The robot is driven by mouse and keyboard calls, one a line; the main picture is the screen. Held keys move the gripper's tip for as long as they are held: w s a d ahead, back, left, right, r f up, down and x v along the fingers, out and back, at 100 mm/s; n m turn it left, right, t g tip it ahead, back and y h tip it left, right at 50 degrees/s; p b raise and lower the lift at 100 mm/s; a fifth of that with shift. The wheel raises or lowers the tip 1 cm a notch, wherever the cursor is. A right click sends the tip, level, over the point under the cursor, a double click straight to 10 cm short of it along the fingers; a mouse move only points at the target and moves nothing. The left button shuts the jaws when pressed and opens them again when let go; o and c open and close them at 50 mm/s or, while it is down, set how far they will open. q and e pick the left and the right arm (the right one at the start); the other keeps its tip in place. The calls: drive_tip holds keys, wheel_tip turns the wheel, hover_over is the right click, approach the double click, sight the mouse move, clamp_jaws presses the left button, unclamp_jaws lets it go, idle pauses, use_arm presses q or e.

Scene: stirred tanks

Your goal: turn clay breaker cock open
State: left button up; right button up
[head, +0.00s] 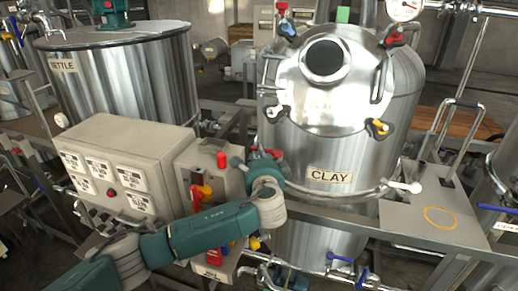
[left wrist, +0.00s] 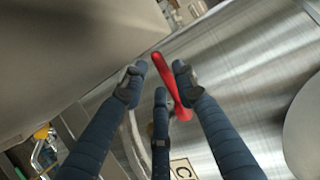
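The clay tank (head: 315,150) is a steel vessel with a CLAY label (head: 331,176) and a domed lid. A red cock handle (left wrist: 170,82) shows in the left wrist view, close against the steel wall. A small red part also shows in the head view beside the tank's left side, just past my wrist. My left gripper (left wrist: 159,80) has its fingers spread around the handle, with the red bar between them. I cannot tell whether any finger touches it. In the head view the gripper's fingers are mostly hidden behind my wrist. My right gripper is not in view.
A flat metal plate (head: 445,205) with a yellow ring lies at right.

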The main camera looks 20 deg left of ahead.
use_arm(q)
drive_tip(key=shift+x, duration=1.1)
clamp_jaws()
